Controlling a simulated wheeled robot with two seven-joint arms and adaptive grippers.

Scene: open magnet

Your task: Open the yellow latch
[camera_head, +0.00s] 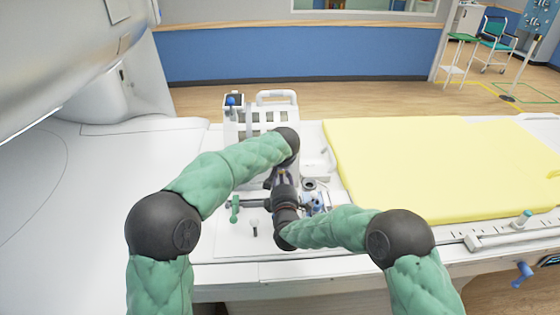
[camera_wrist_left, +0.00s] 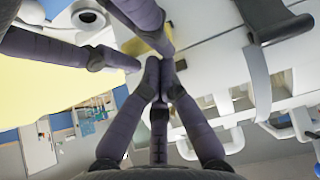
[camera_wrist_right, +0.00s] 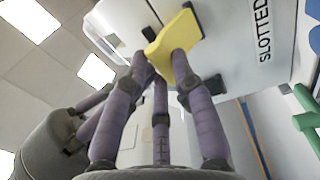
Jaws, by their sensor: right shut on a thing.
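The yellow latch (camera_wrist_right: 185,32) sits on the white device in the right wrist view. It also shows in the left wrist view (camera_wrist_left: 158,42), beside the right gripper's purple fingers. My right gripper (camera_wrist_right: 163,58) is shut on the latch, with fingers against its near end. My left gripper (camera_wrist_left: 165,64) has its fingertips drawn together, close to the latch and the right fingers, with nothing seen between them. In the head view, the arms meet in front of the white device (camera_head: 262,118) and hide most of the latch area.
A yellow mat (camera_head: 430,165) covers the right of the white table. A rail (camera_head: 510,235) runs along the right front edge. The table's left side is clear.

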